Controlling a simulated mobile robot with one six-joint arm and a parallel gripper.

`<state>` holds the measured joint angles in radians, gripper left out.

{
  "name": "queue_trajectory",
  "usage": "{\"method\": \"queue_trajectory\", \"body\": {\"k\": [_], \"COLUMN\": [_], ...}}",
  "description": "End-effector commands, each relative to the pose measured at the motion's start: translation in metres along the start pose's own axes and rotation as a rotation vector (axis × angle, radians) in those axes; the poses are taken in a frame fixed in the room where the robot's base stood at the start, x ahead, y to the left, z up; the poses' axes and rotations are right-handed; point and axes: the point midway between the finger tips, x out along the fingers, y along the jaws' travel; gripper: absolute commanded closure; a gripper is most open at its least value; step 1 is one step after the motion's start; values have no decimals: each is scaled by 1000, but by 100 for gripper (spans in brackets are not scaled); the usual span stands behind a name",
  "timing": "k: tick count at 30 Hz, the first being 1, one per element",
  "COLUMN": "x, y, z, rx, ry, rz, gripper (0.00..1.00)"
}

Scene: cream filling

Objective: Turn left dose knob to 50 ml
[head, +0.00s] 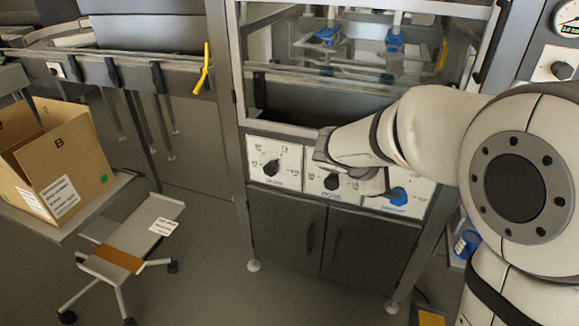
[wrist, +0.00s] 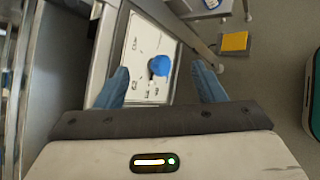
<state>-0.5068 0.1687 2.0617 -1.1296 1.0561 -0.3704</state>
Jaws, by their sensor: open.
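Three white dial panels sit in a row on the machine front in the head view. The left panel has a black knob (head: 271,167), fully in view and clear of my gripper. The middle panel has another black knob (head: 331,181), beside my gripper and partly crowded by it. The right panel has a blue knob (head: 398,196). The panel lettering and the dial readings are too small to read surely. My gripper (head: 350,176) is open in front of the middle and right panels. In the wrist view, a blue knob (wrist: 158,65) shows between the open fingers (wrist: 160,82), with no visible grip on it.
A glass-fronted enclosure (head: 350,50) with blue-capped nozzles is above the panels, and dark cabinet doors (head: 287,232) are below. A cardboard box (head: 62,165) stands on a table at left, near a wheeled stool (head: 122,249). Floor in front of the cabinet is clear.

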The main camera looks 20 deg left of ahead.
Motion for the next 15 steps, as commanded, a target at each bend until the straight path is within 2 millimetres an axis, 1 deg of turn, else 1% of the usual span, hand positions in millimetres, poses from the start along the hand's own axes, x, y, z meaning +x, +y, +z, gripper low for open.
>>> {"method": "queue_trajectory", "body": {"k": [1,2,3,5,6,8,9,12,15], "x": [13,13,11,4,-3,-15,-25,-47,-65], "y": [4,13,23,36,41,46,47,45,41], "z": [-54,-78,-111,-162,-195,-242,-270,-328,-363], "rx": [-134,-210,-309,-447,-530,-638,-698,-815,-881], "ry": [-21,-40,-64,-104,-130,-169,-194,-247,-284], "rz": [98,162,248,378,462,581,654,804,902], "gripper": [37,37,37,37,37,37,37,37,37]}}
